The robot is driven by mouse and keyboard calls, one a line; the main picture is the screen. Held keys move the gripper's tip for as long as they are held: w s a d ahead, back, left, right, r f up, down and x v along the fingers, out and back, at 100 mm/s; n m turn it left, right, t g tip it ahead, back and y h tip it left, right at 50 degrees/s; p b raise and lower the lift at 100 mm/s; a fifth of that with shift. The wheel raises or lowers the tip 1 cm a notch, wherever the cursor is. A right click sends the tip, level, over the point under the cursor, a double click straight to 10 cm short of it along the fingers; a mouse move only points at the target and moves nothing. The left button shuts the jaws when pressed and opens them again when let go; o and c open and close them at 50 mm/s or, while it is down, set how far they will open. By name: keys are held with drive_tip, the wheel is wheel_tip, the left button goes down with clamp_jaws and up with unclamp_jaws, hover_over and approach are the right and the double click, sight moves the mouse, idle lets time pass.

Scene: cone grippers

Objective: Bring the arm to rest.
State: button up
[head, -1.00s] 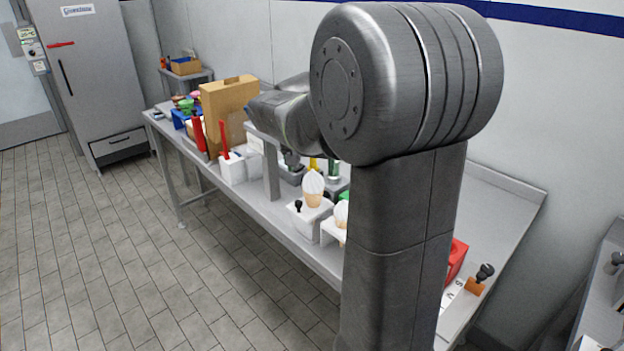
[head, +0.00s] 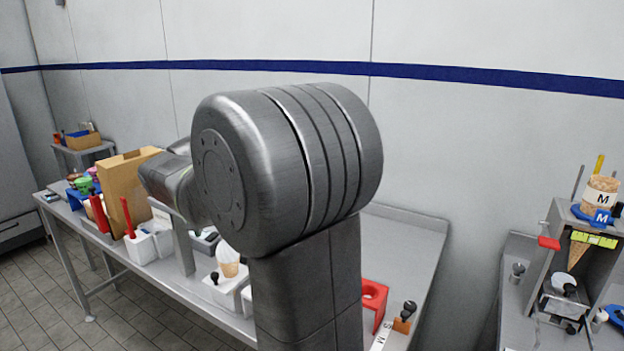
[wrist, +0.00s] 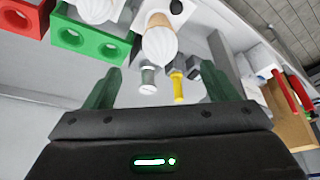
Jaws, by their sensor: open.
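My gripper (wrist: 158,82) shows in the wrist view with its two dark green fingers spread apart and nothing between them. Beyond the fingers is a white-swirl ice cream cone (wrist: 161,46), seen upside down. It stands apart from both fingers. In the head view my arm fills the middle, and its own bulk hides the gripper. A swirl cone (head: 228,263) stands in a white holder on the bench (head: 419,228), just left of my arm column.
A brown cardboard box (head: 124,190) and a white container (head: 141,247) with a red-handled tool stand left on the bench. A red holder (head: 373,298) sits right of my column. A dispenser stand (head: 541,268) is at far right. The wrist view shows a green two-hole holder (wrist: 72,37).

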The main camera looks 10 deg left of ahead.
sight(227, 253)
drive_tip(key=x, duration=1.1)
drive_tip(key=shift+w+f, duration=0.25)
drive_tip(key=shift+f, duration=0.1)
drive_tip(key=shift+a+r+p, duration=0.1)
drive_tip(key=shift+r+p, duration=0.2)
drive_tip(key=shift+p, duration=0.15)
drive_tip(key=shift+f, duration=0.2)
drive_tip(key=b+v, duration=0.1)
drive_tip(key=v, duration=1.3)
drive_tip(key=x, duration=1.3)
drive_tip(key=shift+w+f+p, duration=0.1)
drive_tip(key=shift+f+p, duration=0.2)
drive_tip(key=shift+f, duration=0.1)
wheel_tip(227, 253, up, 11)
drive_tip(key=p, duration=0.9)
drive_tip(key=shift+w+f, duration=0.1)
drive_tip(key=shift+r, duration=0.4)
